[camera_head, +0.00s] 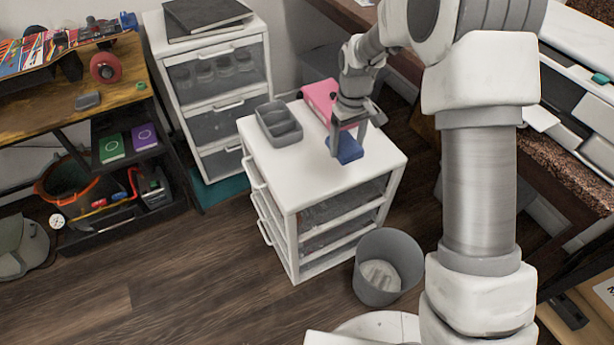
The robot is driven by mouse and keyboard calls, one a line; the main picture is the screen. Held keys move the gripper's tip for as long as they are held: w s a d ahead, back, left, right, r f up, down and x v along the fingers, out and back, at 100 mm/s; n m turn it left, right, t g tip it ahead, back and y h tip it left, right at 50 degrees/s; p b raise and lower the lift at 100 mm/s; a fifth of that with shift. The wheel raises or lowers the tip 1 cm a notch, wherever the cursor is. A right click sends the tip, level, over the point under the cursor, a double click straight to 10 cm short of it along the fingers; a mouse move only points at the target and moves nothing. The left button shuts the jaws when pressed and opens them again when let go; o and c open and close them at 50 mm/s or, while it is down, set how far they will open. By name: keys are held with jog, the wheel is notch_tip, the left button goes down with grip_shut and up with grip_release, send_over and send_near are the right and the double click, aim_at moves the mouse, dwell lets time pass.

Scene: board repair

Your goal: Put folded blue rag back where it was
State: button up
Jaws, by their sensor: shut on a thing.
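The folded blue rag (349,149) is between the fingers of my gripper (347,143), over the white top of the low drawer cabinet (375,160). My gripper points down and is shut on the rag. I cannot tell whether the rag touches the cabinet top or is held just above it. The fingers hide part of the rag.
A pink box-like object (319,98) lies behind my gripper, and a grey divided tray (279,123) sits to the left on the same top. A grey bin (388,265) stands on the floor in front. The front of the cabinet top is clear.

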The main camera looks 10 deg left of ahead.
jog(key=b, duration=0.2)
send_over(308, 180)
notch_tip(308, 180, down, 6)
jog(key=shift+f, duration=0.1)
jog(key=shift+f+b, duration=0.85)
jog(key=shift+f, duration=0.9)
jog(key=shift+f, duration=0.1)
